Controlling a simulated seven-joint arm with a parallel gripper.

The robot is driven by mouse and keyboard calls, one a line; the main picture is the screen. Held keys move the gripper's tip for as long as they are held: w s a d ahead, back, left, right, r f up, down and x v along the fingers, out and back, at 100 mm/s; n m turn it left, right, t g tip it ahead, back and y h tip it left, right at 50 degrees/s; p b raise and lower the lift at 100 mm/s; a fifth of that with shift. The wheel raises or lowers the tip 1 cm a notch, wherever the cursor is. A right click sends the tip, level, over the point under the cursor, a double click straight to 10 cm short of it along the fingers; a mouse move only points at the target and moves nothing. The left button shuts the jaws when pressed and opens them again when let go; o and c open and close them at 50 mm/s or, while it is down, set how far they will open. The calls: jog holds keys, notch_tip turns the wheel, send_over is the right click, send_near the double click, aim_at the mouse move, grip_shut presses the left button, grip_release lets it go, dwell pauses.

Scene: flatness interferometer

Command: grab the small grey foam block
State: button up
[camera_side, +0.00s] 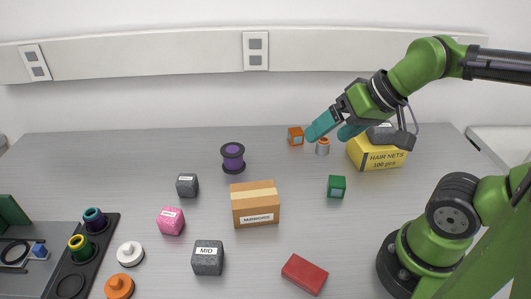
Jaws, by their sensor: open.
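A small dark grey foam block (187,185) with a white label sits on the table left of the middle. A larger grey block (208,257) labelled MID sits nearer the front. My gripper (331,129) has teal fingers and is open. It is raised above the back right of the table, well to the right of both grey blocks and apart from them. I see nothing between its fingers.
A cardboard box (256,204), a purple spool (233,158) and a pink block (171,221) stand near the small grey block. A green cube (337,186), a red block (304,274) and a yellow hair nets box (377,152) are to the right. A dark tray (83,262) lies front left.

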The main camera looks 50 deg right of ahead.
jog(key=shift+c, duration=0.2)
jog(key=m+g, duration=0.4)
jog(key=m, duration=2)
send_near(186, 178)
jog(key=shift+y, duration=0.5)
jog(key=x, duration=1)
jog(key=shift+d+f, duration=0.25)
jog(key=shift+d, duration=0.1)
jog(key=shift+c, duration=0.5)
